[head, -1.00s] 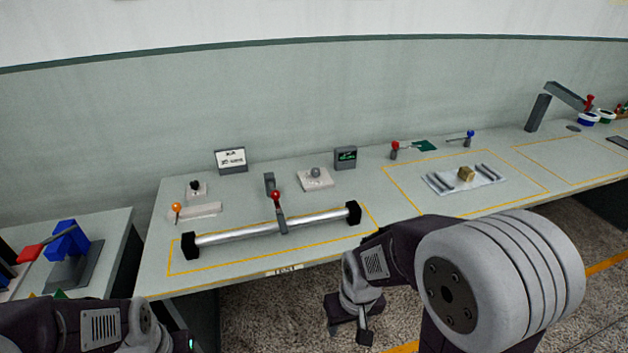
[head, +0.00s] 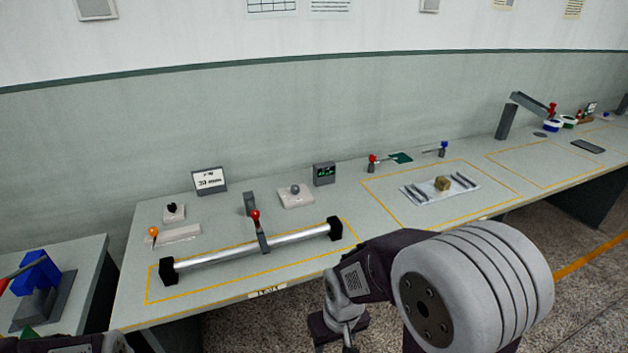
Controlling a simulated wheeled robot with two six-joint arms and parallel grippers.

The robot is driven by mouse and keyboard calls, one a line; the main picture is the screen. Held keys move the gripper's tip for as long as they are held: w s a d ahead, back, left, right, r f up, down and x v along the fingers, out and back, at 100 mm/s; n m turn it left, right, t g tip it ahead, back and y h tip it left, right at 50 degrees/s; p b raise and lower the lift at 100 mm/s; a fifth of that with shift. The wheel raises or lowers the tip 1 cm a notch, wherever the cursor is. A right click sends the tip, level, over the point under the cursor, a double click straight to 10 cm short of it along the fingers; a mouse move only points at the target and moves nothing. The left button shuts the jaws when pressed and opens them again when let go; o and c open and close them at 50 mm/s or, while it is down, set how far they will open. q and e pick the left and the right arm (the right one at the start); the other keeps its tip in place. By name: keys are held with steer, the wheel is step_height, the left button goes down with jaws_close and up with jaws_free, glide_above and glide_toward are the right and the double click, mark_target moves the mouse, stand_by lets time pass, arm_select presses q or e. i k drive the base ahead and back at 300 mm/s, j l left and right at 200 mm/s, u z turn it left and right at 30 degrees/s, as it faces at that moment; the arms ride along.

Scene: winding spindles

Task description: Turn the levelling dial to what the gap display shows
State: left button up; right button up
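A small dark box with a lit green readout (head: 324,174), which looks like the gap display, stands at the back of the bench; its digits are too small to read. A grey round knob on a pale base (head: 295,190) sits left of it. A black knob on a pale base (head: 173,209) is further left. I cannot tell which knob is the levelling dial. My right gripper (head: 347,342) hangs low in front of the bench, partly cut off, away from both knobs. My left gripper is out of view; only a bit of that arm shows at bottom left.
A silver roller (head: 205,251) with black end blocks lies along the front, under a red-knobbed lever (head: 255,216). A white sign (head: 209,181) and an orange-knobbed piece (head: 154,232) are at left. A tray with a brass block (head: 442,184) lies right.

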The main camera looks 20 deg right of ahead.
mark_target(296, 190)
steer(key=i+l+u, duration=0.2)
steer(key=l, duration=0.15)
steer(key=i+l+u, duration=0.2)
steer(key=l, duration=0.15)
steer(key=i+l+u, duration=0.1)
steer(key=l+u, duration=0.15)
steer(key=i+l+u, duration=0.2)
steer(key=l, duration=0.3)
steer(key=l+u, duration=0.2)
steer(key=l, duration=0.2)
